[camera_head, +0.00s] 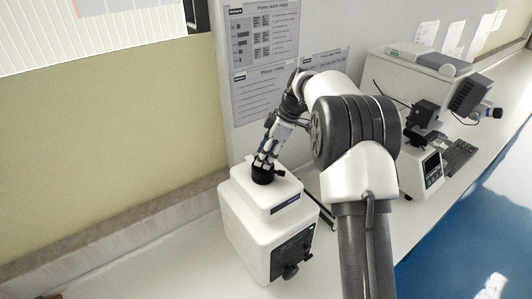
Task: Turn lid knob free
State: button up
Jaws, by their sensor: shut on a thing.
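A white box-shaped machine (243,221) stands on the bench at the lower centre, with a raised white lid (258,199) on top. A black lid knob (262,176) sits on top of the lid. My gripper (263,166) points down from above and is shut on the knob. My fingers cover part of the knob, so its exact turn cannot be seen. The machine's front has a dark panel (293,245) with black knobs low on it. The lid appears seated on the machine body.
My arm crosses the centre and hides part of the bench. A hardness tester with a small screen (431,168) stands to the right, with a larger white machine (405,66) behind. A wall with posters (263,50) rises behind. Bare bench (150,262) lies at left.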

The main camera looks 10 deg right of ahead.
jog(key=shift+n, duration=0.6)
jog(key=o, duration=1.1)
jog(key=shift+c, duration=0.2)
jog(key=v, duration=1.2)
jog(key=shift+w, duration=0.2)
